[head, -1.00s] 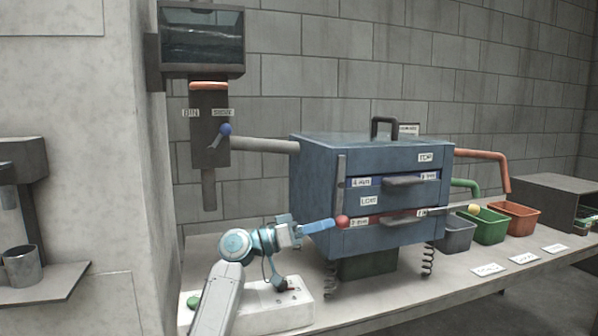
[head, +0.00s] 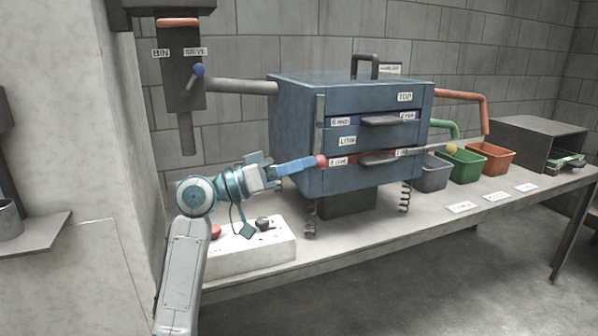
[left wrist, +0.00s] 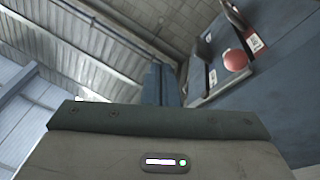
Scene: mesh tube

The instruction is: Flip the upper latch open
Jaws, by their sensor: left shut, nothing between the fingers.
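The blue cabinet (head: 292,135) stands on springs on the bench. At its front left edge a grey upright latch bar (head: 319,122) hangs down to a red ball knob (head: 320,161). A second, nearly level rod ends in a yellow ball (head: 452,149) at the right. I cannot tell for certain which is the upper latch. My left gripper (head: 311,162) is shut and empty, its tips close beside the red knob. In the left wrist view the red knob (left wrist: 235,60) lies right of my fingers (left wrist: 160,85); contact cannot be told. My right gripper is not in view.
A white control box (head: 250,258) sits below my left arm. A pipe (head: 240,86) joins the cabinet to a dark column (head: 182,90) with a blue-knobbed lever. Grey, green and red bins (head: 495,160) stand right of the cabinet. The bench front is mostly clear.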

